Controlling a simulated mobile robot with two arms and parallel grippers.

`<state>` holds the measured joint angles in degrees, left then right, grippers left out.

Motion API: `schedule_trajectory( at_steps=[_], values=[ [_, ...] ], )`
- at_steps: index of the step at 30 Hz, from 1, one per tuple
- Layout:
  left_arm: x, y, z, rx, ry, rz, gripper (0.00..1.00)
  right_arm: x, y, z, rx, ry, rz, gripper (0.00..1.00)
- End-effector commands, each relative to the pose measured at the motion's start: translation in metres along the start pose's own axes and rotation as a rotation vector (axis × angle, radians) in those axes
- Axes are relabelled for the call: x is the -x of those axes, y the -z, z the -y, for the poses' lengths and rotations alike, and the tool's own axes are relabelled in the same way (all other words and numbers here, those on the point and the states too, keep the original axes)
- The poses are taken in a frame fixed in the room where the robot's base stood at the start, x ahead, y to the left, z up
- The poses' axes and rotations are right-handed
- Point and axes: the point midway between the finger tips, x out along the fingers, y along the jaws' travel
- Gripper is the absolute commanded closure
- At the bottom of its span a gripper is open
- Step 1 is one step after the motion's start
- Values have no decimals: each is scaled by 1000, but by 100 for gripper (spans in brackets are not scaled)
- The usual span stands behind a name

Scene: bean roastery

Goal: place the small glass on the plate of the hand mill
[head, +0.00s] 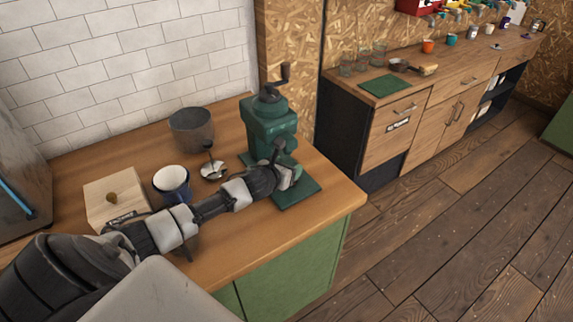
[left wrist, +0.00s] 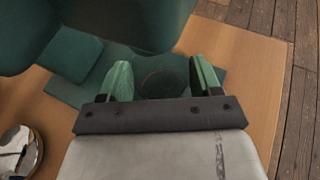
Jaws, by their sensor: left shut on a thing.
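The green hand mill (head: 268,122) stands at the right end of the wooden counter, its flat green plate (head: 303,192) at its front. My left gripper (head: 290,176) is over this plate, just in front of the mill's body. In the left wrist view its two green fingers (left wrist: 161,83) are shut on the small glass (left wrist: 162,84), which shows only as a faint round outline between them. The plate (left wrist: 217,77) lies beneath; the mill's dark body (left wrist: 135,20) is close ahead. I cannot tell whether the glass touches the plate. My right gripper is not in view.
On the counter (head: 226,240) stand a grey pot (head: 191,130), a blue-and-white cup (head: 172,183), a small metal dish (head: 213,170) and a wooden block (head: 112,200). Another cabinet (head: 390,133) holds glasses and a green mat (head: 381,86). The counter's right edge is near my gripper.

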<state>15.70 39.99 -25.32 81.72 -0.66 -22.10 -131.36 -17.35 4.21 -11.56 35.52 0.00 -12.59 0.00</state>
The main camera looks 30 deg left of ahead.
Motion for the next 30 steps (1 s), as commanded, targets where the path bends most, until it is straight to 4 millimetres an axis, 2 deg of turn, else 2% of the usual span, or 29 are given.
schedule_trajectory(
  at_steps=[10, 11, 15, 25, 30],
  values=[
    [-1, 2, -1, -2, -2, 5, 63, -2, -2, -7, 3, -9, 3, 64],
    [-1, 2, -1, -2, -2, 4, 33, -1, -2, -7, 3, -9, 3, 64],
    [-1, 1, -1, -2, -2, 4, 12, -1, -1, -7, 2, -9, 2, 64],
    [1, -2, -1, -1, -1, 5, 11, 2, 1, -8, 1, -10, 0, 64],
    [16, 1, -2, -5, -2, 3, 11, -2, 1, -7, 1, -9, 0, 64]
  ],
)
